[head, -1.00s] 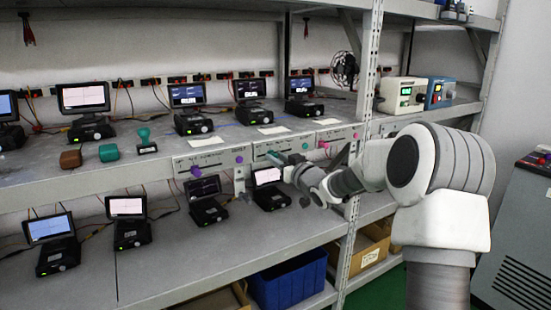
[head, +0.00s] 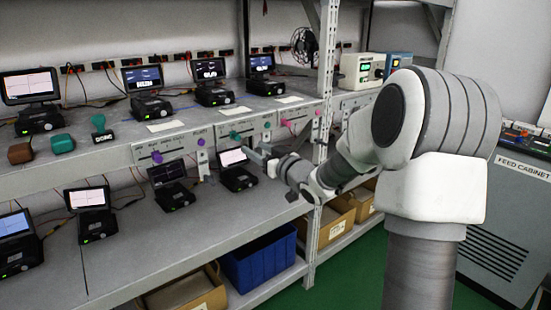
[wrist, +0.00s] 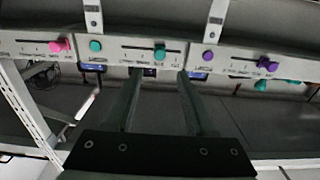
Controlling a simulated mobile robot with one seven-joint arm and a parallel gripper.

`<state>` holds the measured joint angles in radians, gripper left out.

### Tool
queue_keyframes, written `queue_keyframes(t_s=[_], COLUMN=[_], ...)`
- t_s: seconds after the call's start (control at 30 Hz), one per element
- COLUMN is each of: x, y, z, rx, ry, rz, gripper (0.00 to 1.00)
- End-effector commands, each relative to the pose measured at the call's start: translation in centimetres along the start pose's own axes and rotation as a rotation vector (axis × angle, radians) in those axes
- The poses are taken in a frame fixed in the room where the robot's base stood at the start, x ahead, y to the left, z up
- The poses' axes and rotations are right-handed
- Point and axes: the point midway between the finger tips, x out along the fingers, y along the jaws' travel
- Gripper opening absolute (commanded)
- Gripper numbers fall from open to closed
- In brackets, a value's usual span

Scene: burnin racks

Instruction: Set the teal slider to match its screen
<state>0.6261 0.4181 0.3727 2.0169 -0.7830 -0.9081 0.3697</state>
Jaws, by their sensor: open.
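The teal slider (head: 235,135) sits on the middle control panel (head: 249,128) on the front edge of the upper shelf. In the wrist view the teal slider (wrist: 160,50) is on a dark horizontal slot, right of the slot's middle, with a round teal knob (wrist: 95,45) to its left. My gripper (head: 255,152) is in front of and slightly below this panel. In the wrist view my gripper (wrist: 159,72) is open and empty, with the teal slider seen between and beyond its fingertips. Several screens stand above; their readings are too small to read.
The panel with a purple slider (head: 157,157) and the one with a pink knob (head: 286,123) flank the middle panel. A small monitor (head: 233,157) stands on the lower shelf close to my gripper. A rack post (head: 325,80) is to the right. A blue bin (head: 260,258) sits below.

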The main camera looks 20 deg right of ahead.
Motion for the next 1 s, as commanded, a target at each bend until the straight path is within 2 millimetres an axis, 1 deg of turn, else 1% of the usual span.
queue_keyframes(t_s=[0.03, 0.2, 0.3, 0.4, 0.6, 1.0], x=[-1.3, -4.8, -6.4, -7.5, -8.3, -8.2], y=[0.1, 0.1, 0.1, 0.1, 0.0, 0.1], z=[-0.1, -0.1, -0.1, 0.0, 0.0, 0.0], rx=[-0.001, 0.000, -0.001, 0.000, 0.000, -0.002], ry=[-0.002, -0.001, -0.001, -0.001, 0.001, -0.001], rz=[0.003, 0.003, 0.003, 0.002, 0.000, 0.002], gripper=[0.55, 0.55, 0.55, 0.55, 0.55, 0.55])
